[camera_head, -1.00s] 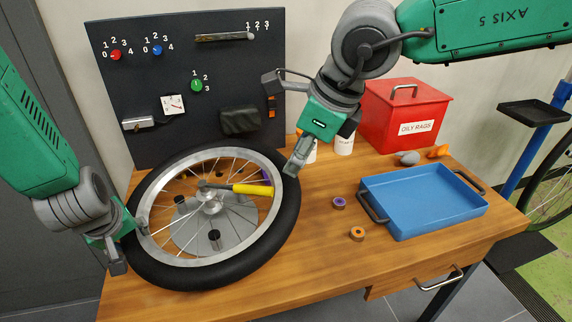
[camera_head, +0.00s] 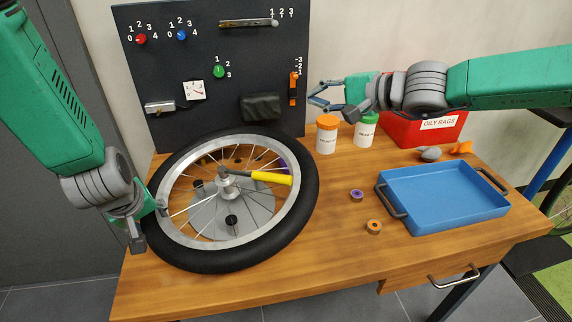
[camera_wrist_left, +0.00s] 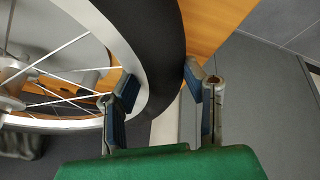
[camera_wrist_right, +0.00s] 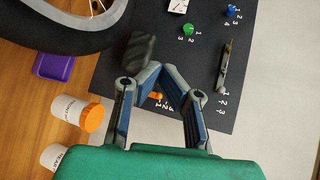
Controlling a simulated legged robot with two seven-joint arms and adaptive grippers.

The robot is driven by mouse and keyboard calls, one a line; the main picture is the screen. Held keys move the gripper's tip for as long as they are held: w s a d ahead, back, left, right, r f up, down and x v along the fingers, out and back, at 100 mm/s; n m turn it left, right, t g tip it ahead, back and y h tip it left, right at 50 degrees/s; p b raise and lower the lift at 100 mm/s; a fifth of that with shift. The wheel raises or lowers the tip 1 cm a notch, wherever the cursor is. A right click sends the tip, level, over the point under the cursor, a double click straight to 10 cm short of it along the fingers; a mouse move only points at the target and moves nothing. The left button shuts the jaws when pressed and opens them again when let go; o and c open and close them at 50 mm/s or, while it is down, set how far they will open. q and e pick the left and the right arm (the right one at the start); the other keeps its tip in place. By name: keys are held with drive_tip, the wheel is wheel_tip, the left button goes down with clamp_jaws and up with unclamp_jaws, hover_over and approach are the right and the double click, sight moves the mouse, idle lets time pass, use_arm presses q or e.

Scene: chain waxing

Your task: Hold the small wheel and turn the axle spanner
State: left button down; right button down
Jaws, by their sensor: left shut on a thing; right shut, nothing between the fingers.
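The wheel (camera_head: 308,200) lies tilted on the bench, with a black tyre and silver rim. The axle spanner (camera_head: 271,178) has a yellow handle pointing right and its head at the hub. My left gripper (camera_head: 148,217) is shut on the wheel's left edge. In the left wrist view its fingers (camera_wrist_left: 160,80) straddle the tyre (camera_wrist_left: 158,60) and rim. My right gripper (camera_head: 314,98) is shut and empty, raised in front of the pegboard's right edge, apart from wheel and spanner. Its fingertips (camera_wrist_right: 160,68) meet in the right wrist view. The spanner is out of that view.
A pegboard (camera_head: 250,75) with knobs stands behind the wheel. Two bottles, orange-capped (camera_head: 326,136) and green-capped (camera_head: 366,131), stand below my right arm, near a red rag box (camera_head: 420,130). A blue tray (camera_head: 440,195) sits right. Two small rolls (camera_head: 374,227) lie on clear bench.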

drive_tip(key=s+d+f+n+g+y, duration=0.35)
drive_tip(key=s+f+n+g, duration=0.3)
drive_tip(key=n, duration=0.65)
approach(257, 176)
drive_tip(key=w+a+r, duration=0.2)
drive_tip(key=w+a, duration=0.2)
drive_tip(key=w, duration=0.2)
use_arm(q)
drive_tip(key=shift+f, duration=0.1)
use_arm(e)
drive_tip(key=shift+h, duration=0.25)
drive_tip(key=shift+s+a+f, duration=0.1)
drive_tip(key=shift+s+f, duration=0.5)
drive_tip(key=shift+s, duration=0.3)
drive_tip(key=shift+s+a+f, duration=0.1)
drive_tip(key=shift+s+f, duration=0.45)
drive_tip(key=shift+s, duration=0.4)
drive_tip(key=shift+s, duration=0.15)
